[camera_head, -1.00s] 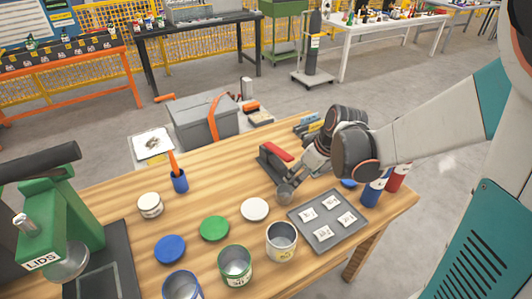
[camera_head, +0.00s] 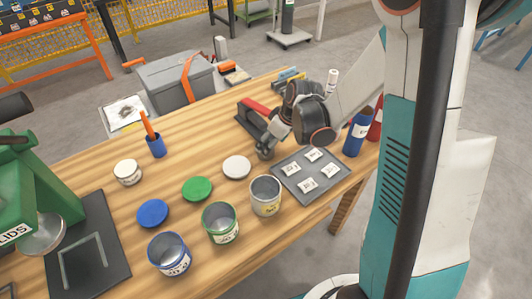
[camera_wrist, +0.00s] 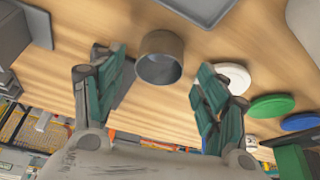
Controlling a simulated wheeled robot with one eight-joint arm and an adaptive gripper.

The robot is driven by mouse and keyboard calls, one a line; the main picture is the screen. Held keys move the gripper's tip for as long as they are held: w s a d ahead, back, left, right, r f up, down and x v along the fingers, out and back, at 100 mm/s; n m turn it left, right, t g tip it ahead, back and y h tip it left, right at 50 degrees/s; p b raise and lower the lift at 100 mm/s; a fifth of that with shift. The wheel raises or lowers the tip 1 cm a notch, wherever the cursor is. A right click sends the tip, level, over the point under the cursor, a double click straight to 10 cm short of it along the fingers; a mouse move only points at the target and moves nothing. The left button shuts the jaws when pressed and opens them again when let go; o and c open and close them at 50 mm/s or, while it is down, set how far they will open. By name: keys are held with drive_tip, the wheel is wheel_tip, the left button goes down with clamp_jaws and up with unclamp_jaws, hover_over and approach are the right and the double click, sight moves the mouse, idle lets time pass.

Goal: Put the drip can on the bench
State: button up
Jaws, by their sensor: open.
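A small grey can (camera_wrist: 160,55), which I take for the drip can, is on the wooden bench (camera_wrist: 60,70) between my fingers in the wrist view. Its open mouth faces the camera. In the head view it shows as a small grey shape (camera_head: 265,154) below my gripper (camera_head: 276,138), partly hidden. In the wrist view my gripper (camera_wrist: 160,85) is open, with one finger on each side of the can and a visible gap to each. The bench (camera_head: 110,205) also shows in the head view.
White (camera_head: 236,167), green (camera_head: 197,189) and blue (camera_head: 153,213) lids lie left of the can, with three open tins (camera_head: 220,223) in front. A grey tray (camera_head: 335,176) with labels is to the right. A red-handled tool (camera_head: 255,112) stands behind.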

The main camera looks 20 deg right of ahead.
drive_tip(key=b+x, duration=0.2)
drive_tip(key=x, duration=0.2)
drive_tip(key=shift+w+a+f, duration=0.1)
drive_tip(key=shift+w+f, duration=0.05)
drive_tip(key=c, duration=1.2)
